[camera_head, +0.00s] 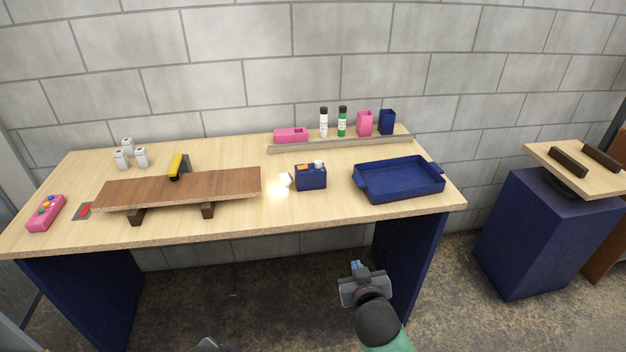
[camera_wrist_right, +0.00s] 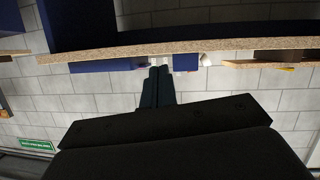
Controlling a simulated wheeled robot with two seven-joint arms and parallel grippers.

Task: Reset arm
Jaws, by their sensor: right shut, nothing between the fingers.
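My right gripper (camera_head: 357,266) is in front of the table's front edge, low and right of the middle in the head view. It is shut and empty, apart from everything on the table. In the right wrist view its closed fingers (camera_wrist_right: 158,85) point toward the table edge. Of my left gripper, only a small grey piece (camera_head: 208,344) at the bottom edge of the head view may show; its fingers are not visible. A brown wooden board (camera_head: 180,187) lies across two dark blocks on the left of the table.
The wooden table (camera_head: 330,222) holds a blue tray (camera_head: 400,192), a blue box (camera_head: 311,180), a yellow-handled tool (camera_head: 177,165), a pink button box (camera_head: 46,213), white containers and a back shelf with bottles. A blue pedestal (camera_head: 535,235) stands right. The floor between is clear.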

